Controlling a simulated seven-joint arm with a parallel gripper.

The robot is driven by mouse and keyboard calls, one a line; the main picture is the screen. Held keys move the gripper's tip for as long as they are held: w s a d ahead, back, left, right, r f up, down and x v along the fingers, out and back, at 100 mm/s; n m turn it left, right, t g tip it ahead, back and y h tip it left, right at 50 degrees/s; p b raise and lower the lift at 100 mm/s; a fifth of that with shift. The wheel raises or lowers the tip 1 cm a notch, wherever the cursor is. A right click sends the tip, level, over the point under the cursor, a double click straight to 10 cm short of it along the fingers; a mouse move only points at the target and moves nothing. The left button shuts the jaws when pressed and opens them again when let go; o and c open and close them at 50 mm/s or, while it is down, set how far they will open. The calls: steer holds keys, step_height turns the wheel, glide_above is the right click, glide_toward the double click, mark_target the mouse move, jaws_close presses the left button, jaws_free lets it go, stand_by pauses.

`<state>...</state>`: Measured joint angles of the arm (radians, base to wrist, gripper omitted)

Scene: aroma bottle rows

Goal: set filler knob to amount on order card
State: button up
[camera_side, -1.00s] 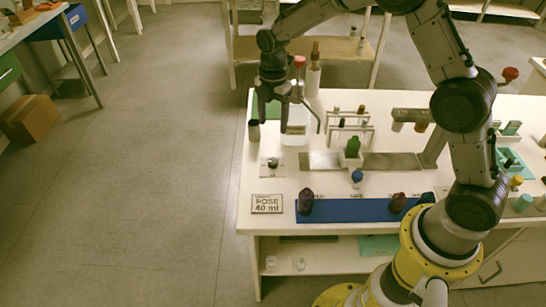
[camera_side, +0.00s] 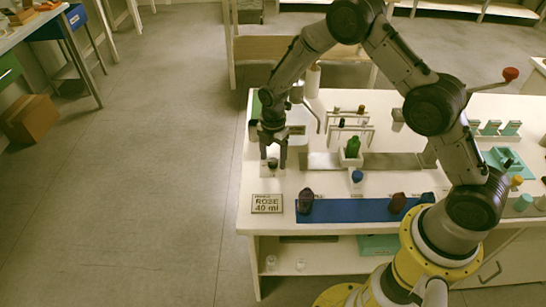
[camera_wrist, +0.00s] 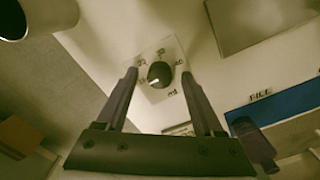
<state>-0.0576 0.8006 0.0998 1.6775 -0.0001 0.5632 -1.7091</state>
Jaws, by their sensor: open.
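The order card (camera_side: 267,203) stands at the near left corner of the table and reads "ROSE 40 ml". The filler knob (camera_wrist: 160,75) is a dark round dial on a pale square plate (camera_wrist: 148,52), with small figures around it and "ml" at lower right. Its white mark points to the lower left; the figures are too blurred to read surely. The knob also shows in the side view (camera_side: 272,163), just behind the card. My gripper (camera_side: 274,164) points down above the knob, open and empty. In the wrist view the knob appears between its two fingers, apart from both.
A dark bottle (camera_side: 306,200) and a reddish bottle (camera_side: 398,203) stand on the blue strip (camera_side: 350,211). A green bottle (camera_side: 353,146) stands in a white holder right of my gripper. A dark cylinder (camera_side: 254,131) stands at the table's left edge.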

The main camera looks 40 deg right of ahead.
steer(key=shift+f, duration=0.15)
jaws_close()
